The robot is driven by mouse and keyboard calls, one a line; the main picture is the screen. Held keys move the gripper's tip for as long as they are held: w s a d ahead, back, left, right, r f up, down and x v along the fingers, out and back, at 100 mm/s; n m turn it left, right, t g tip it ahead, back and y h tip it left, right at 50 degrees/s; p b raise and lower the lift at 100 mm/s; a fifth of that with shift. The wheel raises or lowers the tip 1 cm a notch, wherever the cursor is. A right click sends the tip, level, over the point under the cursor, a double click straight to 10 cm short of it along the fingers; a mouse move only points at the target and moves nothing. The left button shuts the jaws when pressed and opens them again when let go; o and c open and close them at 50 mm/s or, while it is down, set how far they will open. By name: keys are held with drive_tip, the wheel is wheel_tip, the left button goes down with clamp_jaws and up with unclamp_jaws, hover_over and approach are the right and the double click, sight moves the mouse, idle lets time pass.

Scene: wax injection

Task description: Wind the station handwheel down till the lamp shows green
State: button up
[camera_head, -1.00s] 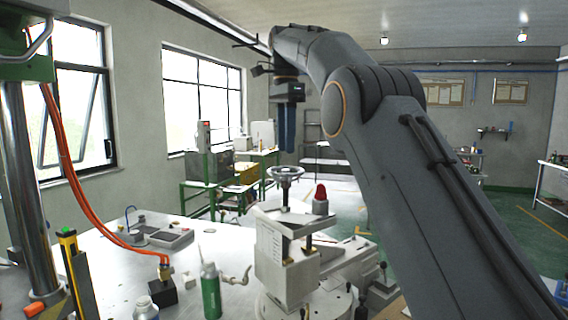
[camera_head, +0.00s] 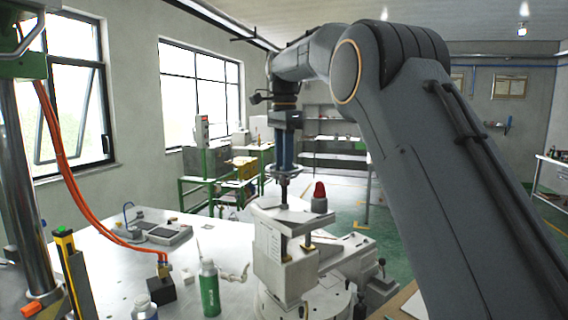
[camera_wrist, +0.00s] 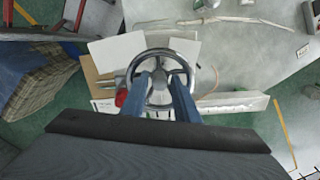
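The station handwheel (camera_head: 284,176) is a metal ring with spokes on an upright screw above the pale press station (camera_head: 285,262). In the wrist view the handwheel (camera_wrist: 160,54) is seen from above, with its hub between my fingers. My gripper (camera_head: 285,168) points down at the wheel from above; in the wrist view its blue fingers (camera_wrist: 164,78) stand apart and reach over the wheel. I cannot tell whether they touch the hub or spokes. The lamp (camera_head: 320,190) beside the wheel is red; part of it shows in the wrist view (camera_wrist: 121,97).
A green bottle (camera_head: 209,290), a white-capped bottle (camera_head: 145,308) and a black block with an orange hose (camera_head: 161,290) stand on the table left of the station. A grey tray (camera_head: 168,234) lies farther back. A column stands at far left.

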drive_tip(key=shift+f, duration=0.1)
clamp_jaws()
drive_tip(key=shift+n, duration=0.3)
drive_tip(key=n, duration=0.5)
drive_tip(key=shift+n, duration=0.3)
drive_tip(key=n, duration=1.3)
drive_tip(key=shift+n, duration=0.3)
drive_tip(key=n, duration=0.6)
drive_tip(key=shift+d+n, duration=0.1)
drive_tip(key=shift+n, duration=0.2)
